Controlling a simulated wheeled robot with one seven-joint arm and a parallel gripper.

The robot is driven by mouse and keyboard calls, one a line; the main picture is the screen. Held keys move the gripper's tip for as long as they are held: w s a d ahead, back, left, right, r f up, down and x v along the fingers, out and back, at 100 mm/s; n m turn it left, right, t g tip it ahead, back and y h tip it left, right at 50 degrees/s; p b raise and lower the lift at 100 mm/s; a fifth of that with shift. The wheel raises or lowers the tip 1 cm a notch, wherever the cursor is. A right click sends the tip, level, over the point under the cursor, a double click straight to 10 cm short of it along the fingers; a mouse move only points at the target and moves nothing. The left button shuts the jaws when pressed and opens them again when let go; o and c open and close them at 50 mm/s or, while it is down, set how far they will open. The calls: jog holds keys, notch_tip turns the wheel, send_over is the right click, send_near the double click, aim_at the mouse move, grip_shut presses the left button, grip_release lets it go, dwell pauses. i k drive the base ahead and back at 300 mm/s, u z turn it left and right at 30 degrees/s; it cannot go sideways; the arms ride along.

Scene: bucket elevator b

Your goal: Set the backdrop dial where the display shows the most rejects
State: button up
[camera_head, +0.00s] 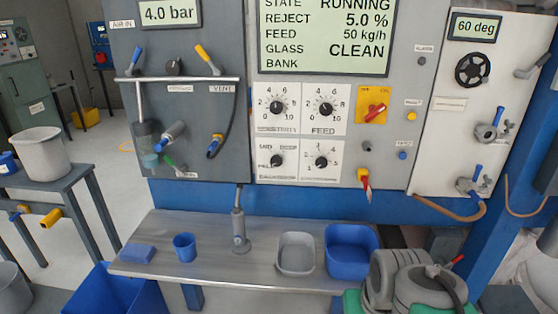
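The backdrop dial (277,161) is a black knob on a white plate, lower left of the four dials on the grey panel. Small position words ring it, too blurred to read fully; its exact pointer setting is unclear. The display (325,40) above reads RUNNING, REJECT 5.0 %, FEED 50 kg/h, GLASS CLEAN and BANK, with its top cut off.
Sensitivity (279,107) and feed (325,109) dials sit above, another numbered dial (321,162) to the right. A red switch on yellow (373,110) is beside them. A steel shelf (210,262) below carries a blue cup (185,247), grey tray (297,253) and blue bin (350,250).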

aim_at(277, 160)
jog(key=u, duration=0.05)
jog(key=i, duration=0.35)
jog(key=u, duration=2.1)
